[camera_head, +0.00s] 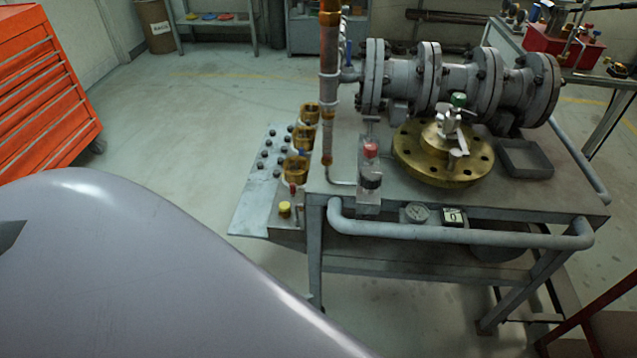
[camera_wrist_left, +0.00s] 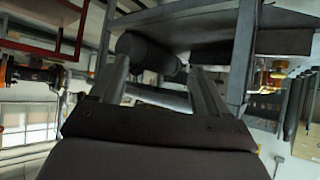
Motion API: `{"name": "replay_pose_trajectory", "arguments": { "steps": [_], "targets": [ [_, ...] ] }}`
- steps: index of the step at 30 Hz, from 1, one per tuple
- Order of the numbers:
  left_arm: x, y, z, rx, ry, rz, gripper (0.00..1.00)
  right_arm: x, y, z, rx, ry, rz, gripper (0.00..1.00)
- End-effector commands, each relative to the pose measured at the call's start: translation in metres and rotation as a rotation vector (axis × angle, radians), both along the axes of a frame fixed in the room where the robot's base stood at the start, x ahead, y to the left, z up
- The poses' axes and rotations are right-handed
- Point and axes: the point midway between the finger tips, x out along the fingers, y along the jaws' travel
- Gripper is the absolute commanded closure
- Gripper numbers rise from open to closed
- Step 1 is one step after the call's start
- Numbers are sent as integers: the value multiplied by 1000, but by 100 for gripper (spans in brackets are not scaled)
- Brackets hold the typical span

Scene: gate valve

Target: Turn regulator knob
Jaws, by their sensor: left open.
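A small regulator-like fitting with a red knob (camera_head: 371,150) and a dark lower body stands on the front edge of the grey cart (camera_head: 480,215), beside the upright copper-coloured pipe (camera_head: 328,90). A yellow knob (camera_head: 285,208) sits on the lower left panel. I cannot tell which of them is the regulator knob. My left gripper (camera_wrist_left: 161,66) shows in the left wrist view, its two fingers apart with nothing between them. Dark cylinders lie beyond the fingertips, and no knob can be made out there. My right gripper is not in view.
A flanged grey valve body (camera_head: 455,80) and a brass flange (camera_head: 430,165) stand on the cart. A rounded handrail (camera_head: 460,236) runs along its front.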

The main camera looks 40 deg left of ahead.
Motion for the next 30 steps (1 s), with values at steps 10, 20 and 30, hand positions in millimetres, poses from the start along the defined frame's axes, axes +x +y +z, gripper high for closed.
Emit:
{"name": "replay_pose_trajectory", "arguments": {
  "steps": [10,20,30],
  "targets": [
    [-8,9,20,73,189,7,24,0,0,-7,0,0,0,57],
    [-13,35,58,436,398,-130,24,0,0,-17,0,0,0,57],
    [103,59,90,1592,167,-618,24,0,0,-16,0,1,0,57]
  ]
}}
